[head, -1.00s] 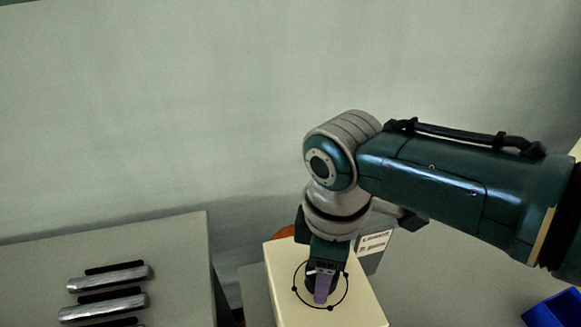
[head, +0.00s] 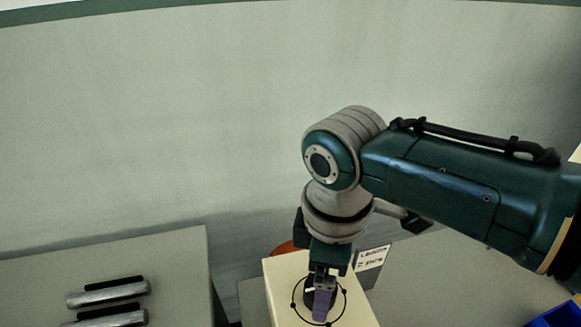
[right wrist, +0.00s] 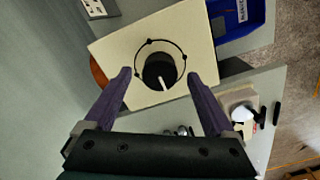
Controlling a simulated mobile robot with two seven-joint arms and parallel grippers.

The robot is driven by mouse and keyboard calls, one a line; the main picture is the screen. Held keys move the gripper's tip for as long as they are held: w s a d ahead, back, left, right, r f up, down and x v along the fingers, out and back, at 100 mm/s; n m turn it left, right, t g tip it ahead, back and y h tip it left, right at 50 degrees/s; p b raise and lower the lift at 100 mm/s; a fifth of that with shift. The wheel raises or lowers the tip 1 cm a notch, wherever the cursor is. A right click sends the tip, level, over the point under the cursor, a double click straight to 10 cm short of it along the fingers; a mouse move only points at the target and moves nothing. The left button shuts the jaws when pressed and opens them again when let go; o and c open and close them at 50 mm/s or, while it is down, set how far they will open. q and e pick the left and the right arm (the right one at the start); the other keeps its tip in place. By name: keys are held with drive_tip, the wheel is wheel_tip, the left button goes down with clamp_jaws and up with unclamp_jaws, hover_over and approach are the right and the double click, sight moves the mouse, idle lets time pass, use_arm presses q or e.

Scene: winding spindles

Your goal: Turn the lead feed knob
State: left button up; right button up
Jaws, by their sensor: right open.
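The lead feed knob (right wrist: 158,69) is black with a white pointer line. It sits inside a black ring with dots on top of a cream box (right wrist: 112,46). In the head view the box (head: 285,272) stands below my right arm, and the knob is largely hidden behind the gripper. My right gripper (right wrist: 160,76) has purple fingers spread wide, one on each side of the knob, with gaps visible between them and it. In the head view my right gripper (head: 322,303) points down over the ring. My left gripper is out of view.
A grey table (head: 180,262) with metal bars (head: 108,292) lies at the left. A blue bin (head: 555,314) is at the lower right. The wrist view shows small parts (right wrist: 240,112) on a grey surface.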

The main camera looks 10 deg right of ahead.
wheel_tip(320, 180, up, 7)
drive_tip(key=shift+r+p, duration=0.1)
drive_tip(key=shift+p, duration=0.3)
drive_tip(key=shift+s, duration=0.1)
